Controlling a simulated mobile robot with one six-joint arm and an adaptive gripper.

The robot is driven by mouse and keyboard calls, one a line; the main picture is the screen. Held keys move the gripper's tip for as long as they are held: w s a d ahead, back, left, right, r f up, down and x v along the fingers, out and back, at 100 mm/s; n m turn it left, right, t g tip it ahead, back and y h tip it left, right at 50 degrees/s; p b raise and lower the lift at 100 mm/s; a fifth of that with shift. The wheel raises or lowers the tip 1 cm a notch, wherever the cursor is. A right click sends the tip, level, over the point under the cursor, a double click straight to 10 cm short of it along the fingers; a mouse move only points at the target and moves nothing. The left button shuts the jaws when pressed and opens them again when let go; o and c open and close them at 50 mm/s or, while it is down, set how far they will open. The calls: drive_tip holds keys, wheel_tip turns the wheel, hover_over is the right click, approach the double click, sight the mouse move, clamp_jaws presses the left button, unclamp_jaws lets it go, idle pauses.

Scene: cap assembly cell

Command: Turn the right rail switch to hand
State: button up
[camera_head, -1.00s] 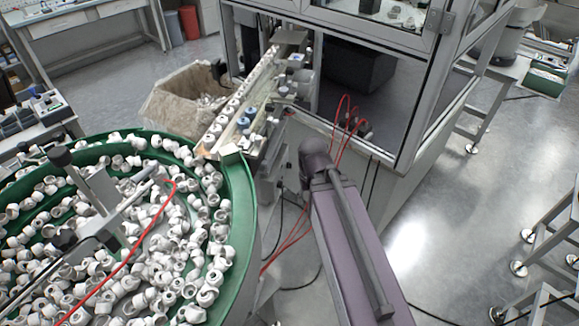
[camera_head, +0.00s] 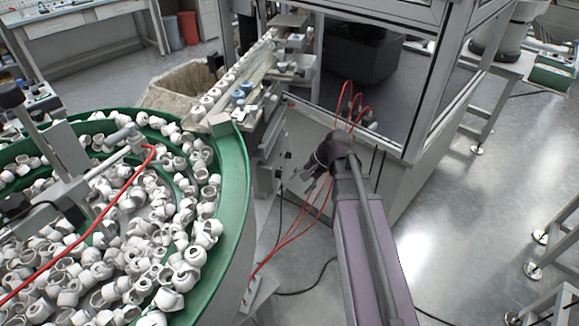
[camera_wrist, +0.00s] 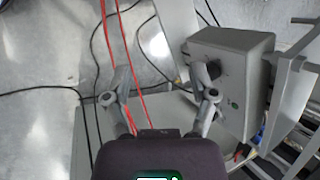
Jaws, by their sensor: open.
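A grey control box (camera_wrist: 248,75) is at the right in the wrist view. A dark knob (camera_wrist: 213,68) sticks out of its face, partly behind my right finger; I cannot read its setting. My gripper (camera_wrist: 160,78) is open and empty, with its fingers spread. Its right finger is close to the knob; I cannot tell whether they touch. The knob is not between the two fingers. In the head view my gripper (camera_head: 308,184) points left toward a grey box (camera_head: 264,179) below the rail, with a visible gap.
A green-rimmed bowl (camera_head: 237,190) full of white caps fills the left. The feed rail (camera_head: 238,90) runs above the box. Red hoses (camera_head: 300,235) and dark cables hang near my gripper. A glazed machine frame (camera_head: 425,110) stands behind. Open floor lies at the right.

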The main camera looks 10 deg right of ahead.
drive_tip(key=w+d+f+m+t+y+b, duration=0.35)
drive_tip(key=w+f+m+y+b, duration=0.2)
drive_tip(key=w+m+b, duration=0.45)
drive_tip(key=m+t+y+b, duration=0.3)
drive_tip(key=m+y+b, duration=0.15)
drive_tip(key=b, duration=0.65)
approach(289, 153)
drive_tip(key=v, duration=0.5)
drive_tip(key=shift+w+a+f+m+p, duration=0.1)
drive_tip(key=shift+a+f+m+p, duration=0.15)
drive_tip(key=shift+f+p, duration=0.1)
drive_tip(key=shift+x, duration=6.85)
drive_tip(key=shift+w+f, duration=0.1)
drive_tip(key=shift+f, duration=0.05)
clamp_jaws()
drive_tip(key=shift+a, duration=0.3)
drive_tip(key=shift+d+f, duration=0.1)
drive_tip(key=shift+d, duration=0.2)
